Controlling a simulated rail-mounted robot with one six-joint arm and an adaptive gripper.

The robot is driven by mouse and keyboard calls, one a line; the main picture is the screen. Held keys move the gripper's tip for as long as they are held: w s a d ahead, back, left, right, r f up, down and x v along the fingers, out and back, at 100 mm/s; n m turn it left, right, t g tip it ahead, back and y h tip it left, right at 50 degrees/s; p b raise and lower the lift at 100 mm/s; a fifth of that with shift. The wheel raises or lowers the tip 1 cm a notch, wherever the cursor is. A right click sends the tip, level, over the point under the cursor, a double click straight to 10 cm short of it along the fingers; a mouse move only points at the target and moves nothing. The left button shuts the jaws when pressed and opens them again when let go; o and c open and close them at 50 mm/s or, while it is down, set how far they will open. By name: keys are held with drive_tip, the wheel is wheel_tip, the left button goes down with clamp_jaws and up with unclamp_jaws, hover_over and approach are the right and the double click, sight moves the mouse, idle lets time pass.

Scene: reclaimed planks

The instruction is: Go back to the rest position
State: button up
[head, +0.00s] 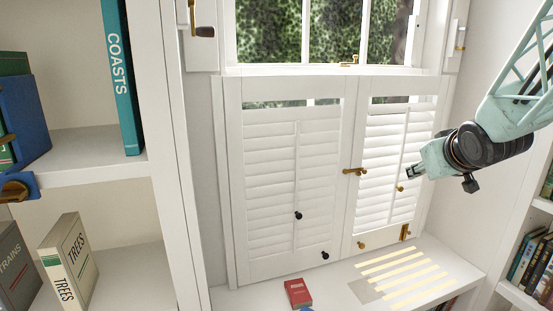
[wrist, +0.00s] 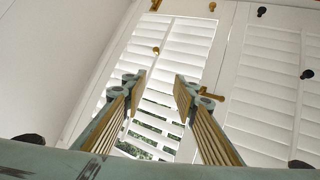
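My gripper (head: 414,172) is at the right in the head view, in front of the right-hand white shutter (head: 385,150). Its fingers point left. In the wrist view the two fingers of my gripper (wrist: 160,88) stand apart with nothing between them, so it is open and empty. White louvred shutter slats show behind and between the fingers. I cannot tell the exact gap between the fingertips and the shutter, but no contact shows.
A left shutter (head: 285,190) stands beside the right one, with a brass latch (head: 354,171) between them. A red book (head: 298,293) lies on the white sill (head: 345,285) below. Bookshelves stand on both sides, with a teal book (head: 122,80) at left.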

drive_tip(key=s+a+g, duration=0.2)
drive_tip(key=s+a, duration=0.5)
drive_tip(key=s, duration=0.9)
drive_tip(key=s+a+m+g+y, duration=0.1)
drive_tip(key=s+a, duration=0.6)
drive_tip(key=s, duration=0.8)
drive_tip(key=s+a+f+g+y, duration=0.1)
drive_tip(key=s+a+g, duration=0.3)
drive_tip(key=s, duration=1.2)
drive_tip(key=a, duration=0.3)
drive_tip(key=shift+s, duration=0.35)
drive_tip(key=shift+a, duration=0.1)
